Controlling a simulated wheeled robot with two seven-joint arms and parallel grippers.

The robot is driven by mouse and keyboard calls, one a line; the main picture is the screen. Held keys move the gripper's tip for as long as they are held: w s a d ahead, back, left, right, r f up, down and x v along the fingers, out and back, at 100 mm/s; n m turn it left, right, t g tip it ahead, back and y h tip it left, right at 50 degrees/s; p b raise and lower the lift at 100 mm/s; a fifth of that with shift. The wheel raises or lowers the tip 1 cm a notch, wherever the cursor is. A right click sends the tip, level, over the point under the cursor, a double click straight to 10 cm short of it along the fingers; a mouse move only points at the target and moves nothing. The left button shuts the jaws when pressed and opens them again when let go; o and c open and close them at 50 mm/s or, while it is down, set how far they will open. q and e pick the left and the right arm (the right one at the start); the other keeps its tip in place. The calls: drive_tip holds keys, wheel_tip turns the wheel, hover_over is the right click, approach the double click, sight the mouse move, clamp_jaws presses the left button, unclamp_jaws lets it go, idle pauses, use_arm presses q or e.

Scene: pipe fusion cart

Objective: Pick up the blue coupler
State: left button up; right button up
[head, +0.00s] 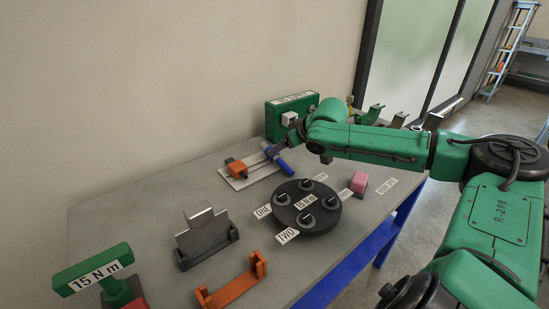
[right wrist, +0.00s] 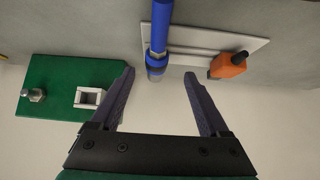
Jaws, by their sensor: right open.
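The blue coupler (right wrist: 156,60) appears in the right wrist view as a thicker blue collar near the end of a blue pipe (right wrist: 162,22). The blue pipe piece also shows in the head view (head: 286,168), beside the white plate at the back of the table; the coupler is hard to pick out there. My right gripper (right wrist: 158,75) is open and empty. The collar's end appears midway between its fingertips, touching neither; the depth between them is unclear. In the head view the right gripper (head: 276,148) is small and partly hidden by its wrist. My left gripper is not in view.
An orange block (head: 236,168) sits on the white plate (head: 238,183). A green box (head: 277,122) stands behind the gripper. A black round disc (head: 305,223), pink block (head: 358,183), orange bracket (head: 228,293) and grey holder (head: 203,252) occupy the table (head: 130,215).

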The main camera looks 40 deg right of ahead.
sight(277, 156)
drive_tip(key=shift+w+d+f, duration=0.15)
drive_tip(key=shift+w+f, duration=0.05)
drive_tip(key=shift+f, duration=0.1)
drive_tip(key=shift+w+f+p, duration=0.25)
drive_tip(key=shift+p, duration=0.3)
drive_tip(key=p+x, duration=0.1)
drive_tip(key=x, duration=0.2)
drive_tip(key=shift+w+d+f, duration=0.15)
drive_tip(key=shift+d+f, duration=0.05)
drive_tip(key=shift+f, duration=0.25)
drive_tip(key=shift+w+f, duration=0.25)
drive_tip(key=shift+f, duration=0.1)
drive_tip(key=shift+r, duration=0.1)
clamp_jaws()
